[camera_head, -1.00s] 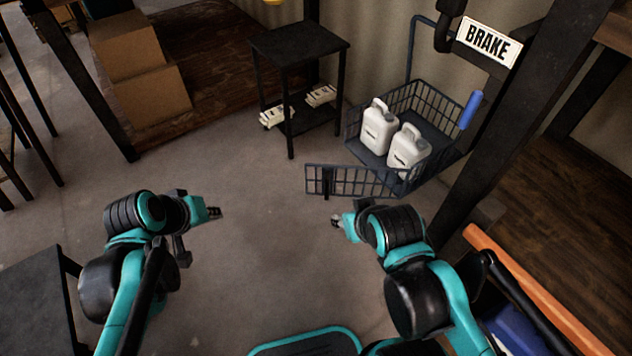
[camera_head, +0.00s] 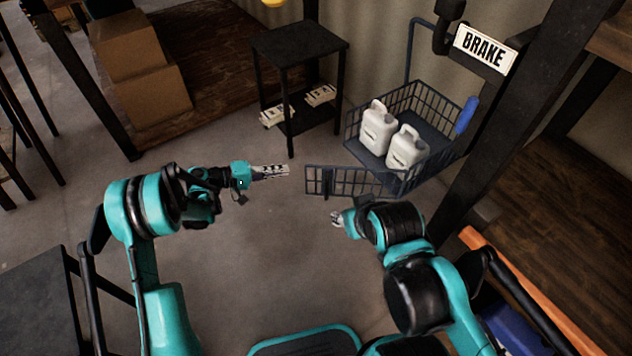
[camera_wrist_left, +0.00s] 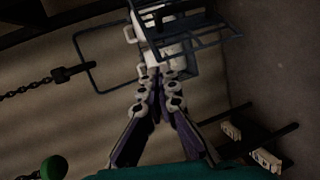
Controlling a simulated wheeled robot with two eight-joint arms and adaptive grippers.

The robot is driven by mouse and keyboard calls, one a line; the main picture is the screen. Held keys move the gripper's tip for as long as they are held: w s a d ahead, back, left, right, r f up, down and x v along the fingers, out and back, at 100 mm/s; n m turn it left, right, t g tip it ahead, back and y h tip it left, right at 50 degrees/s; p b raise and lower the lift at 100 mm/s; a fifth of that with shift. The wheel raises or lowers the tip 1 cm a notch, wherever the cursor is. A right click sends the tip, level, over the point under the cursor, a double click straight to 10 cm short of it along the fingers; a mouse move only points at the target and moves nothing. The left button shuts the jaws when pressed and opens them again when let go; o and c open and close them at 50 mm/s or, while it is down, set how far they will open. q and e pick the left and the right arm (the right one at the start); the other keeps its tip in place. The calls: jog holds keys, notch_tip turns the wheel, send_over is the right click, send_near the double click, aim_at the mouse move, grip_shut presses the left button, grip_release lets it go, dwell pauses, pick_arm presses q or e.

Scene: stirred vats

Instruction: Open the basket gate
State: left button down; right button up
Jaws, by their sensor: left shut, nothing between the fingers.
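The basket (camera_head: 437,177) is a dark wire cage at the back right. Its gate (camera_head: 352,182), a flat grid panel with a black upright piece (camera_head: 326,182), stands swung out to the left from the basket's near corner, at an angle to the open side. My left gripper (camera_head: 286,171) is shut and empty, just left of the gate's free end and apart from it. In the left wrist view its closed fingers (camera_wrist_left: 160,90) point towards the grid panel (camera_wrist_left: 205,47). My right gripper (camera_head: 337,218) hangs below the gate; its fingers are too small to judge.
Two white jugs (camera_head: 377,129) (camera_head: 405,149) stand in the basket. A black shelf table (camera_head: 300,42) with pale packets stands behind my left gripper. A dark post (camera_head: 510,130) and a BRAKE sign (camera_head: 485,45) are at right. The floor in front is clear.

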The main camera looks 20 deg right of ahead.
aim_at(316, 183)
pick_arm(q)
notch_tip(316, 183, down, 7)
jog(key=s+d+g+h, duration=0.1)
jog(key=s+h, duration=0.2)
jog(key=shift+m, duration=0.4)
jog(key=d+b, duration=0.1)
jog(key=d, duration=0.3)
jog(key=d+b, duration=0.1)
jog(key=d, duration=0.3)
jog(key=shift+w+d, duration=0.2)
jog(key=shift+d, duration=0.15)
jog(key=shift+d+b, duration=0.35)
jog(key=shift+d, duration=0.3)
